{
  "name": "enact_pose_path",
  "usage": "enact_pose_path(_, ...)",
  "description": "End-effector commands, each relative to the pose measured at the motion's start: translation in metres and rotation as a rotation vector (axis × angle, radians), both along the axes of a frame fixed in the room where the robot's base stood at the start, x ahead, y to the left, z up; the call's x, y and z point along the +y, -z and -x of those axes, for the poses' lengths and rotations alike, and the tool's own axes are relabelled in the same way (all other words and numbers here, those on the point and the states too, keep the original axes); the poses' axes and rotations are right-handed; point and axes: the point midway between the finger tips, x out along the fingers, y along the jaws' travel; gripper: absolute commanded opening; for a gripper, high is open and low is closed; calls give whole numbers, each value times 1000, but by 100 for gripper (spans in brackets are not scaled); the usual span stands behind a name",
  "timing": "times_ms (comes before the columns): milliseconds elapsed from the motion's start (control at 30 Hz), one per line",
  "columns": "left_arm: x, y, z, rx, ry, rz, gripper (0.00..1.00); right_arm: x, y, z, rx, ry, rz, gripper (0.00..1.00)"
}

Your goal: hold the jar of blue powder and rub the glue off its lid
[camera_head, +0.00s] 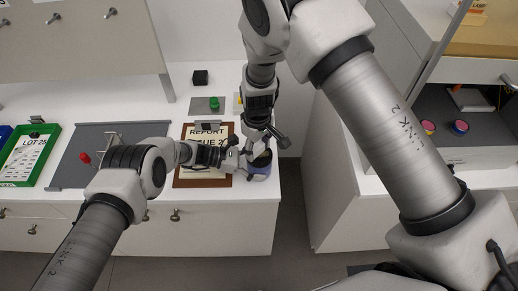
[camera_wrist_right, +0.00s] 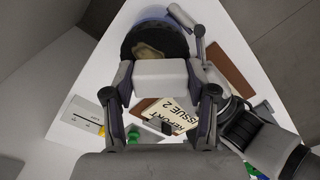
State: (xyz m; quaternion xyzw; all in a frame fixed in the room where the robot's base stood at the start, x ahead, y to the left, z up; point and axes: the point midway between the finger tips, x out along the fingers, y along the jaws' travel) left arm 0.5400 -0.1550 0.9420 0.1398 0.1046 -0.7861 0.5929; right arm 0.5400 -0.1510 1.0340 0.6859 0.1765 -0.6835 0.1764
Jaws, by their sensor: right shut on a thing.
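The jar of blue powder (camera_head: 259,174) stands near the right front corner of the white counter. Its dark lid (camera_wrist_right: 170,35) bears a tan glue patch (camera_wrist_right: 149,51). My right gripper (camera_wrist_right: 166,80) is shut on a pale block (camera_wrist_right: 162,83) and holds it over the near part of the lid; I cannot tell if they touch. In the head view the right gripper (camera_head: 261,147) is above the jar. My left gripper (camera_head: 243,160) reaches the jar's left side, and one of its fingers (camera_wrist_right: 200,42) lies beside the jar. Its grip is largely hidden.
A brown clipboard (camera_head: 184,178) with an "ISSUE 2" report lies left of the jar, under my left arm. A grey tray (camera_head: 70,172) and a green tray (camera_head: 45,168) are farther left. A green knob (camera_head: 214,103) stands behind. The counter ends just right of the jar.

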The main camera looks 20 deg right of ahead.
Motion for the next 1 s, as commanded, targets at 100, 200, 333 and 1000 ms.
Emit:
enact_pose_path(100, 1, 2, 1, 0, 2, -1, 29, -4, 3, -3, -1, 0, 0, 29)
enact_pose_path(200, 1, 1, 1, 1, 3, 0, 29, -10, 1, -4, -1, 0, 0, 29)
enact_pose_path(333, 1, 1, 1, 1, 2, 0, 29, -14, 0, -2, 0, 0, 0, 29)
enact_pose_path(1000, 0, 1, 0, 0, 0, 0, 29, -7, 1, 17, 3, -2, 1, 29)
